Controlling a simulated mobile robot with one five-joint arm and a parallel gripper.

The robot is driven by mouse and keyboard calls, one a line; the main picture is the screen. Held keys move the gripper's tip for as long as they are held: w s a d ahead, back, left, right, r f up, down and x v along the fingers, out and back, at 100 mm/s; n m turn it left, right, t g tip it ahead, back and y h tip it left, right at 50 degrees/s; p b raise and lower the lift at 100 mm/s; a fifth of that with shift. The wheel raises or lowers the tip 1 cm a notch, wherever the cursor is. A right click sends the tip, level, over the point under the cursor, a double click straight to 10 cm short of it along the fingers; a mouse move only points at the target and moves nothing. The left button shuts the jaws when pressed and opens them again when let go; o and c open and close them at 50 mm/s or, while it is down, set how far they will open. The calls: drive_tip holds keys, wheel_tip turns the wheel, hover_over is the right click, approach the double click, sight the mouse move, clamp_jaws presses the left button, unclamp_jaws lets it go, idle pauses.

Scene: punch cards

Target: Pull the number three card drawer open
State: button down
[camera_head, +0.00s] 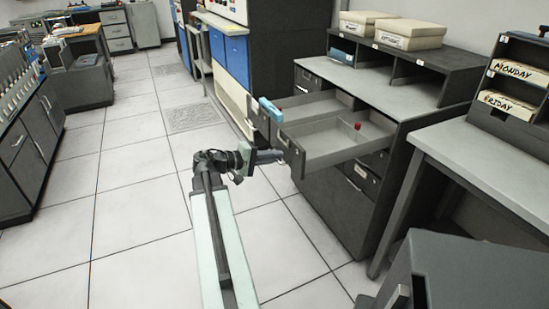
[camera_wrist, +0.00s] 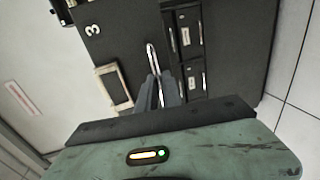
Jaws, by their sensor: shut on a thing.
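The number three card drawer (camera_head: 325,150) is pulled out of the grey cabinet, with its empty-looking tray and a small red piece (camera_head: 357,126) showing in the head view. In the wrist view its dark front (camera_wrist: 125,40) bears a white "3" (camera_wrist: 92,30), a label frame (camera_wrist: 115,86) and a slim metal handle (camera_wrist: 152,58). My gripper (camera_head: 280,155) is at this front in the head view. In the wrist view my gripper (camera_wrist: 160,90) has its fingers closed together on the handle, which partly hides behind them.
Another drawer (camera_head: 318,105) stands open just behind, with a blue item (camera_head: 270,109) at its front. Shut drawers (camera_wrist: 188,28) show beside the "3" front. Floor at left is clear.

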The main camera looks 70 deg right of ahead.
drive_tip(key=shift+d, duration=0.15)
drive_tip(key=c, duration=1.8)
unclamp_jaws()
drive_tip(key=shift+s, duration=0.1)
drive_tip(key=p+v, duration=0.1)
drive_tip(key=v, duration=0.6)
drive_tip(key=shift+w+a, duration=0.2)
drive_tip(key=shift+w, duration=0.1)
drive_tip(key=shift+r, duration=0.1)
